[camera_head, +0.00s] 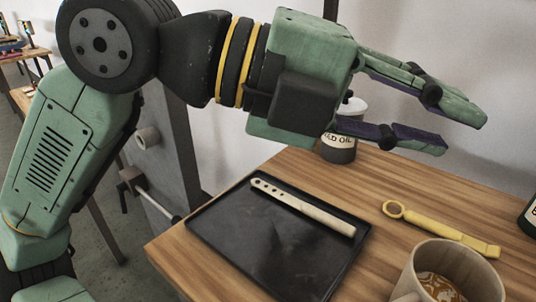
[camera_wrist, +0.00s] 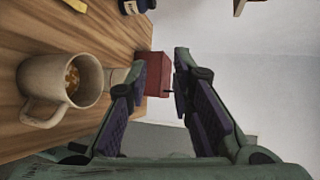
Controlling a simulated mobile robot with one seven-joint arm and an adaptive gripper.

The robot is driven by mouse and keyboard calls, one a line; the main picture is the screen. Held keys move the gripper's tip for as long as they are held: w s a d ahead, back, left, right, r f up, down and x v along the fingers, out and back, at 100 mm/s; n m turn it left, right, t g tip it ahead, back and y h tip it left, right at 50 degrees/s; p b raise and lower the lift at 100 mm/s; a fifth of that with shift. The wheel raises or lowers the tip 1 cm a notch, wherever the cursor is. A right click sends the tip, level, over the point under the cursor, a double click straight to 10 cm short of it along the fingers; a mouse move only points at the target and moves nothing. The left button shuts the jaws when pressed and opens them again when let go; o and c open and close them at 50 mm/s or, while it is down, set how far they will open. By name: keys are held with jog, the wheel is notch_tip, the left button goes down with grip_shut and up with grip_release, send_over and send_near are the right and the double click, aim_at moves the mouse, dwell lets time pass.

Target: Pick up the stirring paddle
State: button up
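The stirring paddle (camera_head: 302,207) is a pale, flat stick with several holes at its left end. It lies flat on a black tray (camera_head: 222,262) on the wooden table in the head view, slanting down to the right. My gripper (camera_head: 463,133) is above and to the right of the paddle, its fingers pointing right and spread apart with nothing between them. The spread fingers also show in the wrist view (camera_wrist: 160,68). I cannot make out the paddle in the wrist view.
A yellow ring-ended tool (camera_head: 440,228) lies right of the tray. A mug (camera_head: 462,262) with a brown drink stands at the front right. A dark red box (camera_wrist: 156,74) shows in the wrist view beyond my fingers.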

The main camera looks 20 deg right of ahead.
jog(key=w+d+f+n+t+y+p, duration=0.2)
jog(key=w+d+f+n+t+y, duration=0.2)
jog(key=w+f+n+y, duration=0.3)
jog(key=n+t+y+p, duration=0.1)
jog(key=n+t+y, duration=0.2)
jog(key=n+y, duration=0.2)
send_near(319, 211)
jog(key=shift+d+f+p, duration=0.25)
jog(key=shift+f+p, duration=0.15)
jog(key=shift+f, duration=0.8)
jog(key=shift+w+d+f+p, duration=0.15)
jog(key=shift+f+p, duration=0.2)
jog(key=shift+f, duration=0.7)
jog(key=shift+w+d+f+p, duration=0.15)
jog(key=shift+f+p, duration=0.15)
jog(key=shift+f, duration=0.75)
jog(key=shift+d+f+p, duration=0.15)
jog(key=shift+f+p, duration=0.2)
jog(key=shift+f, duration=0.7)
grip_shut()
